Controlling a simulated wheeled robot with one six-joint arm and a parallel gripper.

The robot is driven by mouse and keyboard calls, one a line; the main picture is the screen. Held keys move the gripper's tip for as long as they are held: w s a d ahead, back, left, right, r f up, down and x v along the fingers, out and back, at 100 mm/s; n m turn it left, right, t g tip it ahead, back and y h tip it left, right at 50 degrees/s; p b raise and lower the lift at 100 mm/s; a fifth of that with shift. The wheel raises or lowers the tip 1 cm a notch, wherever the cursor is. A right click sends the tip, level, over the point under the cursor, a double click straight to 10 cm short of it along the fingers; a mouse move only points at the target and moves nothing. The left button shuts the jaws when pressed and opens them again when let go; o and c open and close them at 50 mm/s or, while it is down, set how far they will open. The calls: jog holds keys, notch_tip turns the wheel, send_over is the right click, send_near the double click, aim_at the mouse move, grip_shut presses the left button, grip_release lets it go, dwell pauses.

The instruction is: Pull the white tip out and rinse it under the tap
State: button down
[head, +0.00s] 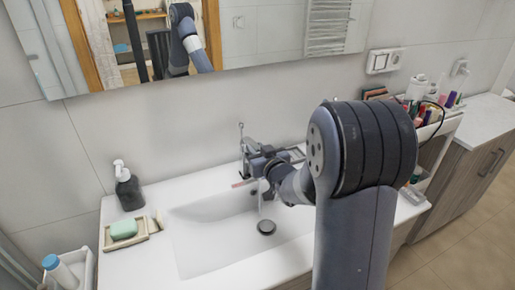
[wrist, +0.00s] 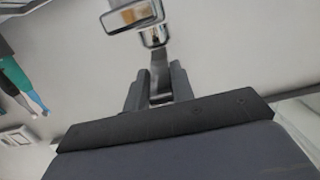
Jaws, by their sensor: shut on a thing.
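My gripper (head: 252,168) is over the back of the sink, close to the chrome tap, and my arm partly covers it. In the wrist view its two dark fingers (wrist: 160,88) are shut on a slim greyish piece between them; I cannot tell what it is. The chrome tap (wrist: 134,16) shows just beyond the fingertips. In the head view a small pinkish strip (head: 242,184) sticks out left below my gripper. A pale vertical streak (head: 261,196) hangs over the basin; whether it is water is unclear. I cannot pick out the white tip with certainty.
The white sink (head: 200,240) has a dark drain (head: 266,227). A dark soap bottle (head: 128,188) and a green soap bar (head: 123,229) in a dish stand on its left. Several cosmetics (head: 440,98) fill the cart at the right. A mirror (head: 270,60) spans the back wall.

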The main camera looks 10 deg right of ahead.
jog(key=shift+r, duration=0.2)
jog(key=c, duration=1.2)
grip_release()
jog(key=shift+w, duration=0.1)
jog(key=b+v, duration=0.1)
jog(key=v, duration=0.9)
jog(key=shift+s+d+r, duration=0.2)
jog(key=shift+s+r, duration=0.1)
jog(key=shift+s, duration=0.05)
jog(key=shift+w, duration=0.15)
